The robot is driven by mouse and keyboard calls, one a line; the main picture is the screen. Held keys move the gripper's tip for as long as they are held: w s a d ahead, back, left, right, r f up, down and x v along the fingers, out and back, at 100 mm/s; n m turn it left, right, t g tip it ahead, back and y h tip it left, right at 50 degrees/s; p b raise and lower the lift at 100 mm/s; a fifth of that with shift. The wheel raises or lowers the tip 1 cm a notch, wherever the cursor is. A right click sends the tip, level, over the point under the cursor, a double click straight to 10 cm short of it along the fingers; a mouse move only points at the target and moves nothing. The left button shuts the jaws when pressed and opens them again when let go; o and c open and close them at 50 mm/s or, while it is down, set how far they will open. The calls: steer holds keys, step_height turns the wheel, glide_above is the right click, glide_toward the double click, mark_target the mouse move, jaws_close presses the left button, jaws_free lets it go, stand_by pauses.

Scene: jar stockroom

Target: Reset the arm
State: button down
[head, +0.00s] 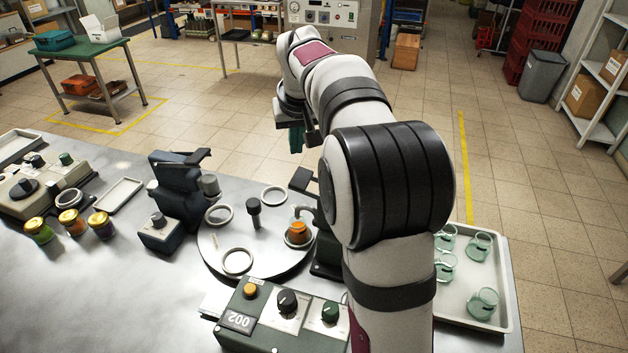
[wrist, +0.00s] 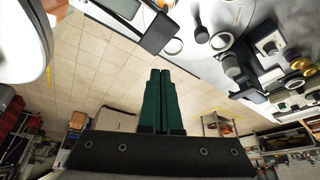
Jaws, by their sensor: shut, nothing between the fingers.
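My arm rises from the front right of the metal bench and reaches away over its far edge in the head view. My gripper (head: 296,139) shows there as dark green fingers hanging past the bench, partly hidden behind my arm. In the wrist view the two green fingers (wrist: 158,100) lie side by side, shut, with nothing between them. The gripper touches nothing, and tiled floor shows behind the fingers.
A round turntable (head: 262,259) on the bench carries rings and an orange-filled jar (head: 297,232). Several filled jars (head: 70,221) stand at left. A tray (head: 508,318) with several empty glass jars is at right. A dark press device (head: 178,187) stands beside the turntable.

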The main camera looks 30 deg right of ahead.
steer(key=shift+r, duration=0.4)
steer(key=shift+s+a, duration=0.1)
steer(key=s+a+f+m+g+y, duration=0.1)
steer(key=s+a+f, duration=0.2)
steer(key=s, duration=0.9)
steer(key=s+a+f+g+y, duration=0.1)
steer(key=s+a+f+g, duration=0.1)
steer(key=s+a, duration=0.6)
steer(key=s+a+f+m+g+y, duration=0.1)
steer(key=s+a+f, duration=0.3)
steer(key=s, duration=1.2)
steer(key=shift+s+a+m+g, duration=0.3)
steer(key=shift+a, duration=0.65)
